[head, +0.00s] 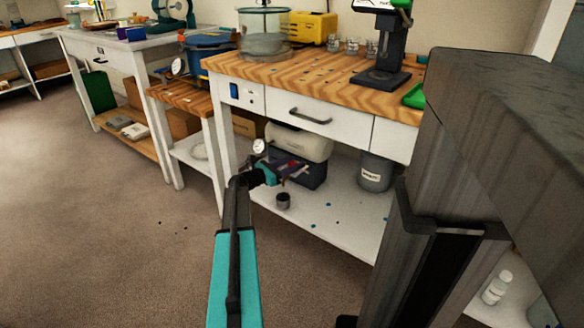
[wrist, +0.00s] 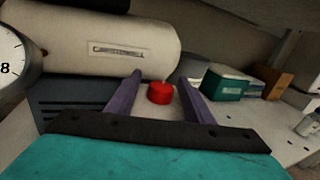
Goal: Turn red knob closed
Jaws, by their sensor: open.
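The red knob (wrist: 160,93) shows in the wrist view as a small round red piece, in front of a cream tank (wrist: 110,45) with a label plate. My gripper (wrist: 160,80) is open, its two purple fingers on either side of the knob in the picture. I cannot tell whether either finger touches it. In the head view my gripper (head: 296,169) is on the lower shelf side of the wooden-topped bench, in front of the cream tank (head: 300,141). The knob cannot be made out there.
A pressure gauge (wrist: 12,55) stands at the left in the wrist view. A green box (wrist: 224,84) sits to the right. In the head view, a small dark cup (head: 283,201) and a grey bucket (head: 375,173) stand on the white lower shelf (head: 335,225). The bench top (head: 310,76) is overhead.

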